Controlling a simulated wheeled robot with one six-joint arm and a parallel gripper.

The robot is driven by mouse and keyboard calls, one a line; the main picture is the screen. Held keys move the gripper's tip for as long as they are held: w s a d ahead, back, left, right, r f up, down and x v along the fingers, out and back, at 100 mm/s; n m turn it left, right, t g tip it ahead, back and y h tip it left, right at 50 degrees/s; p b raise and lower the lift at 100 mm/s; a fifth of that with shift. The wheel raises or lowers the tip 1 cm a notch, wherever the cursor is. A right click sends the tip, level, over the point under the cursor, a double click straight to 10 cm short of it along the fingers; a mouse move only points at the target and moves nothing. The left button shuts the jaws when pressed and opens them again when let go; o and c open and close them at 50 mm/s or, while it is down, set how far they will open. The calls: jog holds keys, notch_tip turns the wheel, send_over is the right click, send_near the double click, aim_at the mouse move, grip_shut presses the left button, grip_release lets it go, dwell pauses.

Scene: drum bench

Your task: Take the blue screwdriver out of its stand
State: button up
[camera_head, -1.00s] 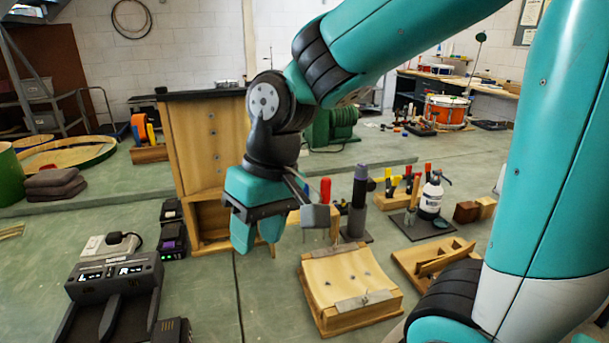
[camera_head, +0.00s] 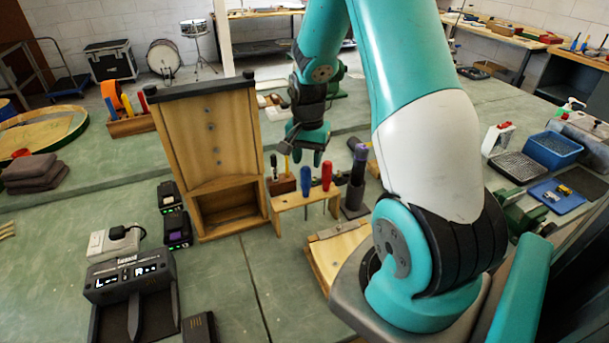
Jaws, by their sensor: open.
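The blue screwdriver (camera_head: 305,180) stands upright in a small wooden stand (camera_head: 287,202), its handle above the top board and its thin shaft below. A red-handled screwdriver (camera_head: 326,176) stands close to its right in the same stand. My gripper (camera_head: 307,156) is open and points down. In the picture it sits just above the blue handle, apart from it and seemingly behind the stand; the exact depth is hard to tell. Nothing shows between its fingers.
A tall wooden cabinet (camera_head: 212,130) stands left of the stand. A dark cylinder with a purple top (camera_head: 357,178) stands just right of the red handle. Bench at front centre is clear.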

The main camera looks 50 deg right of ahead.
aim_at(306, 177)
jog(key=shift+w+f+p, duration=0.2)
jog(key=shift+f+p, duration=1.15)
jog(key=shift+f, duration=2)
jog(key=c, duration=0.8)
